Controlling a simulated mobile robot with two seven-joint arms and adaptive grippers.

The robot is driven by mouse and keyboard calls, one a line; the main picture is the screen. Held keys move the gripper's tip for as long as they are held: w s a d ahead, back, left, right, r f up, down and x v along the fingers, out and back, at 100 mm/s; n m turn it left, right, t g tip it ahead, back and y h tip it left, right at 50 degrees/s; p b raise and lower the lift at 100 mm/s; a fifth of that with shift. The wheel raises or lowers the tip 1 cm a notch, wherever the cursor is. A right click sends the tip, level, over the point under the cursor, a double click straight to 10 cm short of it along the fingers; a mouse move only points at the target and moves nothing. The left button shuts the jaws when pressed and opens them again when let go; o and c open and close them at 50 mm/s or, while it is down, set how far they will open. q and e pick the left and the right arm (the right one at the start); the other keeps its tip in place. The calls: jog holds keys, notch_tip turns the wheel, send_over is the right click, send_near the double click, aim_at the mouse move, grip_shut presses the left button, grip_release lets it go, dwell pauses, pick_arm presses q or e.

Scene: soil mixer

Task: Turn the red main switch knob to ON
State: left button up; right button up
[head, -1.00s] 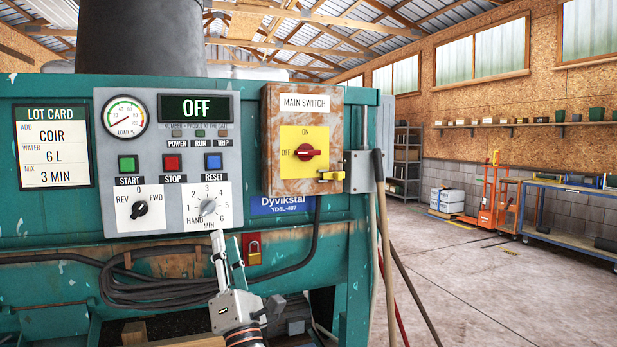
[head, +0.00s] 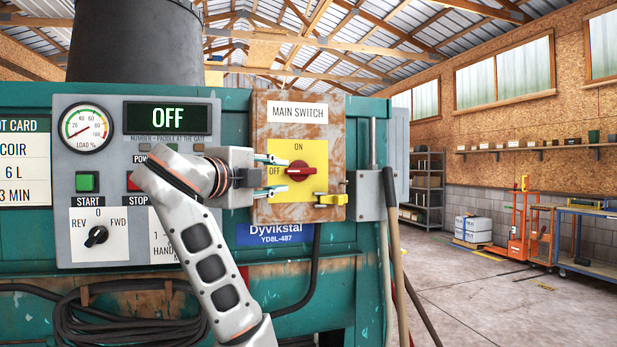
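The red main switch knob (head: 299,171) sits on a yellow plate (head: 313,154) marked ON at the top and OFF at the left. It lies level, in line with the OFF mark. The plate is on a rusty box (head: 262,112) labelled MAIN SWITCH. My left gripper (head: 273,174) comes in from the left with its fingertips just left of the knob, one higher and one lower, with a gap between them. It holds nothing, and I cannot tell whether a fingertip touches the knob. My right gripper is not in view.
The display (head: 168,118) reads OFF. My arm hides part of the button panel (head: 70,186). Long handles (head: 392,235) lean right of the box. Open floor lies to the right.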

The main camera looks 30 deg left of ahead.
aim_at(298, 171)
pick_arm(q)
jog(key=shift+h, duration=0.3)
jog(key=w, duration=0.3)
jog(key=w+b, duration=0.1)
jog(key=w, duration=0.1)
jog(key=shift+w+r, duration=0.3)
jog(key=shift+w, duration=0.6)
jog(key=shift+w+r, duration=0.1)
grip_shut()
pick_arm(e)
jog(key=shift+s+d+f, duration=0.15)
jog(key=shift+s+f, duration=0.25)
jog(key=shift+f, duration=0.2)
